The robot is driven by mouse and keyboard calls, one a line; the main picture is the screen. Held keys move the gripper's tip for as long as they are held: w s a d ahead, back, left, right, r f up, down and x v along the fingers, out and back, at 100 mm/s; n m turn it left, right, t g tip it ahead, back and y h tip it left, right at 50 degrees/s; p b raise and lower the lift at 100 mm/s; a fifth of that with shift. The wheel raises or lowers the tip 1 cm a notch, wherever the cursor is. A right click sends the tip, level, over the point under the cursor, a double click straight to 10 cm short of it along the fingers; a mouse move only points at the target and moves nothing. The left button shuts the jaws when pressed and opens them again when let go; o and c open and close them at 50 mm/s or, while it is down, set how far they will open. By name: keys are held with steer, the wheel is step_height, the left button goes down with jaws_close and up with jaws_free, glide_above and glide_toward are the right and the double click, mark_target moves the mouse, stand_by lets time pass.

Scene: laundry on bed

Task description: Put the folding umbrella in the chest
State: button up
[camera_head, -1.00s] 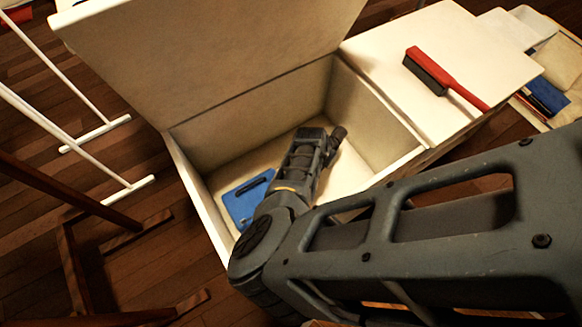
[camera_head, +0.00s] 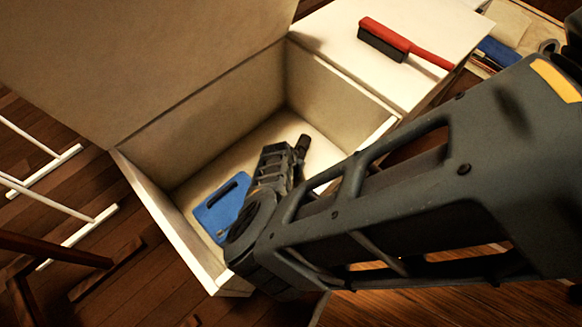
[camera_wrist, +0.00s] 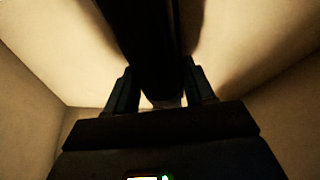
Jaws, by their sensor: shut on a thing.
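The folding umbrella (camera_wrist: 145,40) is a long dark shape between my gripper's fingers (camera_wrist: 160,88) in the wrist view, too dark for detail. A dark end of it (camera_head: 302,145) shows past my gripper in the head view. My gripper (camera_head: 285,158) is shut on it and reaches down inside the open cream chest (camera_head: 340,108). The lid (camera_head: 130,50) stands raised. I cannot tell whether the umbrella touches the chest floor. My arm hides part of the chest's front.
A blue flat item with a dark slot (camera_head: 214,212) lies on the chest floor, left of my gripper. A red brush (camera_head: 400,40) lies on the cream surface right of the chest. White rack legs (camera_head: 75,235) stand on the wooden floor at left.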

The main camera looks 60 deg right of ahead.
steer(key=shift+r, duration=0.1)
steer(key=o, duration=1.4)
steer(key=shift+r, duration=0.15)
steer(key=p+v, duration=0.6)
steer(key=v, duration=0.5)
steer(key=shift+s+a+r, duration=0.1)
steer(key=shift+a+r, duration=0.05)
steer(key=shift+r, duration=0.2)
